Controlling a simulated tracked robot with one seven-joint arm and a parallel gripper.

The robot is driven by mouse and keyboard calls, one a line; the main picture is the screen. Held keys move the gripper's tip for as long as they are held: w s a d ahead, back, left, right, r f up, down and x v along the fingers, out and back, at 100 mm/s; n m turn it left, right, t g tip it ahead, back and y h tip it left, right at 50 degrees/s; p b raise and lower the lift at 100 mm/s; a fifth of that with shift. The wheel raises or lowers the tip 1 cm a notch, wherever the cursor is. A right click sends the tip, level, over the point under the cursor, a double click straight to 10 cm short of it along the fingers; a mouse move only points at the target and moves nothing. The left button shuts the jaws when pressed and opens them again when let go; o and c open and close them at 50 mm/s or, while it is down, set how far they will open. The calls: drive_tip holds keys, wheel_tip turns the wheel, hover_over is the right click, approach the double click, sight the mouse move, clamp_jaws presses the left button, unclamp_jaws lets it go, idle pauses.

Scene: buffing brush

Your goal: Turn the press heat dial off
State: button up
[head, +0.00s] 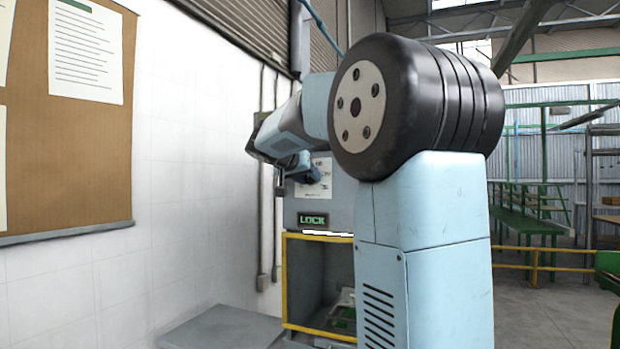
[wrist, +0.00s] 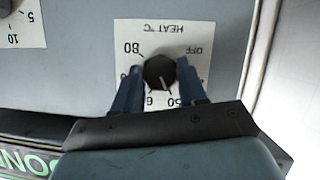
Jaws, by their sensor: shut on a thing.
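The black heat dial (wrist: 158,72) sits on a white plate (wrist: 178,27) marked HEAT °C, which appears upside down in the wrist view. The plate shows OFF at upper right, 80 at upper left, and 50 at lower right. The dial's pale pointer line points down, between the partly hidden lower numbers and away from OFF. My gripper (wrist: 160,85) is shut on the dial, one blue finger on each side. In the head view my gripper (head: 308,170) is at the press front (head: 300,212); the dial is hidden there.
Another dial plate (wrist: 22,25) with numbers 5 and 10 is at the wrist view's upper left. A white wall (head: 200,150) stands to the left.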

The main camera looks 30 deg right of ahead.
drive_tip(key=shift+d, duration=0.2)
drive_tip(key=shift+w+a, duration=0.1)
drive_tip(key=shift+a, duration=0.05)
drive_tip(key=n, duration=0.1)
drive_tip(key=n+h, duration=0.1)
drive_tip(key=g, duration=0.1)
drive_tip(key=shift+w+a+f+n, duration=0.15)
drive_tip(key=shift+a+f+n, duration=0.1)
drive_tip(key=shift+n, duration=0.15)
drive_tip(key=n+h, duration=0.1)
drive_tip(key=n, duration=0.1)
drive_tip(key=n+g+h, duration=0.1)
drive_tip(key=n, duration=0.1)
drive_tip(key=shift+w+a+f+n+h, duration=0.1)
drive_tip(key=shift+n+h, duration=0.3)
drive_tip(key=n+h, duration=0.1)
drive_tip(key=n, duration=0.1)
drive_tip(key=n+h, duration=0.1)
drive_tip(key=n, duration=0.1)
drive_tip(key=shift+f+n, duration=0.2)
drive_tip(key=shift+n, duration=0.1)
drive_tip(key=n+h, duration=0.1)
drive_tip(key=n, duration=0.3)
drive_tip(key=shift+f, duration=0.15)
drive_tip(key=shift+h, duration=0.3)
